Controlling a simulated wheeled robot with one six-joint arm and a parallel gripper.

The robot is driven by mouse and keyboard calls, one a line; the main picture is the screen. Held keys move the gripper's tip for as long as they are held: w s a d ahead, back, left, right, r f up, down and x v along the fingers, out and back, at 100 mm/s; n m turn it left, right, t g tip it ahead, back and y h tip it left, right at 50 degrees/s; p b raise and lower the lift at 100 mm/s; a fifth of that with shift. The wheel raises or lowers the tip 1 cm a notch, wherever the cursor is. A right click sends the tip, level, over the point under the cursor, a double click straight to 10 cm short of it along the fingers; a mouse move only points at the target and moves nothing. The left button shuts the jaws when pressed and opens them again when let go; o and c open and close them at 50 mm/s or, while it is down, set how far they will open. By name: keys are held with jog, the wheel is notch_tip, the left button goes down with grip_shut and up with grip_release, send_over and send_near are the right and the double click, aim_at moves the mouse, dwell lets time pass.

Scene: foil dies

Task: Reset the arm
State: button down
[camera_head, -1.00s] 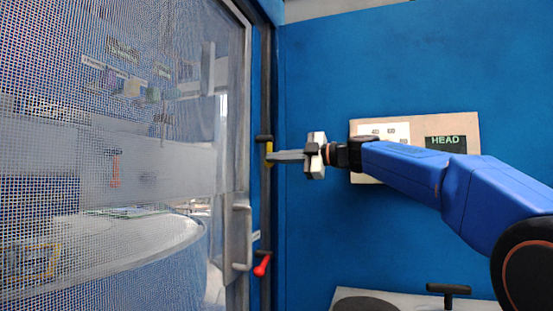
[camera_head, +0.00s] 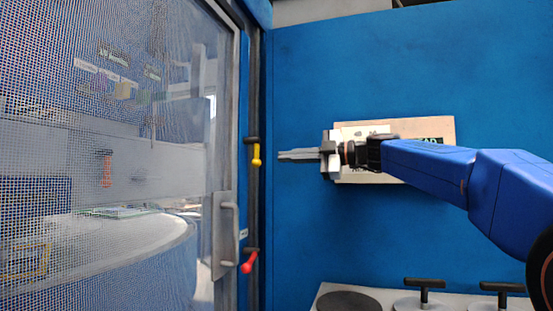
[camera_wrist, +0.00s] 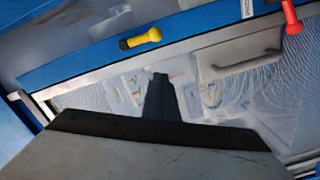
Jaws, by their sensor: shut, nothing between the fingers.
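My gripper (camera_head: 284,155) is shut and empty. It points left in the head view, in front of the blue wall and a little right of the door post. In the wrist view its closed fingers (camera_wrist: 160,82) reach up the middle of the picture. A yellow-handled lever (camera_head: 256,155) hangs on the dark post left of the fingertips, apart from them. It also shows in the wrist view (camera_wrist: 141,37). A red-handled lever (camera_head: 249,263) sits lower on the same post and tilts down to the left. It shows at the top right of the wrist view (camera_wrist: 291,18).
A mesh door (camera_head: 100,190) with a grey handle (camera_head: 229,234) fills the left side. A panel (camera_head: 438,125) on the blue wall (camera_head: 400,60) is partly behind my arm. A light bench with black T-handles (camera_head: 424,284) stands low at the right.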

jog(key=shift+s+d, duration=0.2)
jog(key=shift+d, duration=0.35)
jog(key=s+d+f+m+h, duration=0.5)
jog(key=s+d+f+m, duration=0.2)
jog(key=s+f, duration=0.6)
jog(key=s+d+f+m+g+h, duration=0.1)
jog(key=s+d+f+m+h, duration=0.5)
jog(key=s+f, duration=0.7)
jog(key=s+d+f+m+h, duration=0.5)
jog(key=s+d+f+m, duration=0.4)
jog(key=f, duration=2)
jog(key=s+m, duration=0.3)
jog(key=m, duration=0.1)
jog(key=shift+s+d+f+g+h, duration=0.3)
jog(key=shift+s+d+f+g, duration=0.05)
jog(key=shift+s+g, duration=0.05)
